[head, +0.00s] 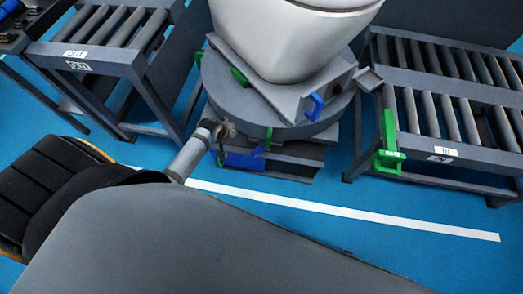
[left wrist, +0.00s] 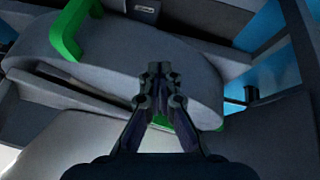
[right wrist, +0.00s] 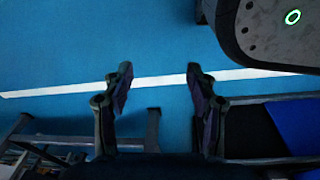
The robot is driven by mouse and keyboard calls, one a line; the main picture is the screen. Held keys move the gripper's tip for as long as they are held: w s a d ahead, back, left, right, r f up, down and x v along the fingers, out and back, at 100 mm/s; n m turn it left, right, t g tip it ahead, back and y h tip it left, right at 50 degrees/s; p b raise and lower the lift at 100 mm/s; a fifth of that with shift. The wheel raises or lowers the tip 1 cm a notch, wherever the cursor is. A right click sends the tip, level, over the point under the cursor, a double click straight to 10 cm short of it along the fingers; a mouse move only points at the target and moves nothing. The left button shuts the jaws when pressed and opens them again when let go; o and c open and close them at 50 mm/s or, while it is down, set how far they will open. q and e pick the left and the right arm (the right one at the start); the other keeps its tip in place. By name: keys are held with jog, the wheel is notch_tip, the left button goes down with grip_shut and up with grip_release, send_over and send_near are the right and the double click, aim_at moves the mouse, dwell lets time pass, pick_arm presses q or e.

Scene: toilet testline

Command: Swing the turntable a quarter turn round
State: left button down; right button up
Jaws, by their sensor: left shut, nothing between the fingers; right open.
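The turntable (head: 222,92) is a round grey disc on a base, carrying a square grey plate and a white toilet (head: 285,45). A green handle (head: 240,76) and a blue handle (head: 315,106) are on the plate. A smaller green piece (head: 269,138) is on the disc's front rim. My left gripper (head: 228,130) is at the disc's front left edge, shut and empty. In the left wrist view its fingertips (left wrist: 160,70) overlap the grey disc (left wrist: 205,85); contact is unclear. A green handle (left wrist: 75,28) is beyond them. My right gripper (right wrist: 159,73) is open and empty above the floor.
Roller conveyors flank the turntable, one at left (head: 105,45) and one at right (head: 440,105) with a green latch (head: 388,158). A blue part (head: 243,160) sits low in front of the base. A white line (head: 340,211) crosses the open blue floor.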

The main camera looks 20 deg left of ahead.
pick_arm(q)
jog(key=s+d+r+h+b, duration=0.25)
jog(key=s+d+b, duration=0.2)
jog(key=b, duration=0.25)
pick_arm(e)
jog(key=w+a+f, duration=0.1)
jog(key=w+f, duration=0.1)
jog(key=w, duration=0.4)
pick_arm(q)
jog(key=w+d+f+b, duration=0.5)
jog(key=w+d+f, duration=0.1)
jog(key=w+f, duration=0.1)
jog(key=shift+w+d+f+m+h, duration=0.15)
jog(key=shift+w+f+m+h, duration=0.25)
jog(key=shift+f, duration=0.45)
pick_arm(e)
jog(key=w+a+r+y, duration=0.1)
jog(key=a+r, duration=0.3)
jog(key=r, duration=1)
jog(key=shift+w, duration=0.45)
pick_arm(q)
jog(key=shift+s, duration=0.15)
pick_arm(e)
jog(key=shift+r, duration=0.1)
